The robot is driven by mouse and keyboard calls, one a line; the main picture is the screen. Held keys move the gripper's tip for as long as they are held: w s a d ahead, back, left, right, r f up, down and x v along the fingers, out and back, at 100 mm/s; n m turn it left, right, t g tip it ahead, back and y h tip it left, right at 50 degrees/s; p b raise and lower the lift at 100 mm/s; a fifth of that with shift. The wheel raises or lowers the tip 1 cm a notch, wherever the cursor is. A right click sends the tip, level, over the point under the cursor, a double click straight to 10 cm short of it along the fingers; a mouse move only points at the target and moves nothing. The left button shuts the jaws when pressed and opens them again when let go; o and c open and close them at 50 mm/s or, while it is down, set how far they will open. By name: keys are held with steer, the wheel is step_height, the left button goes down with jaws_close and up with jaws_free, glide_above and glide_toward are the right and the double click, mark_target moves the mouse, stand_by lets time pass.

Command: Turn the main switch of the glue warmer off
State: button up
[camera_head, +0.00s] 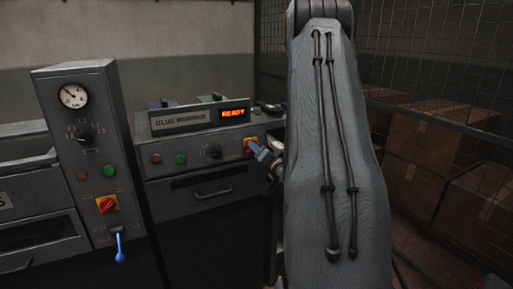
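The glue warmer (165,163) is a grey cabinet in the middle of the head view. Its sign reads roughly "GLUE WARMER" and its lit red display (233,113) reads "READY". Its main switch (249,144), a red knob on a yellow plate, sits at the right end of the panel. My gripper (256,151) is at the lower right of this switch, very close to it in the picture, and covers part of it. I cannot tell whether they touch, how the knob is turned, or how far apart the fingers are. My large grey arm link hides what lies behind it.
A taller machine (70,145) stands at the left with a gauge, its own red-yellow switch (107,204) and a blue-tipped lever (119,245). The warmer's panel also has a red button, a green button (181,159) and a black knob (214,152). Boxes (425,150) stand behind wire mesh at right.

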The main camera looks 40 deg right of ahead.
steer(key=shift+w+d, duration=0.1)
steer(key=shift+w, duration=0.35)
steer(key=shift+c, duration=0.4)
jaws_close()
steer(key=shift+n, duration=0.3)
steer(key=shift+w+a+n+b, duration=0.1)
steer(key=shift+a+n+b, duration=0.1)
steer(key=shift+n+b, duration=3.65)
steer(key=shift+a+n+b, duration=0.2)
steer(key=shift+n+b, duration=2.65)
steer(key=shift+n, duration=1.9)
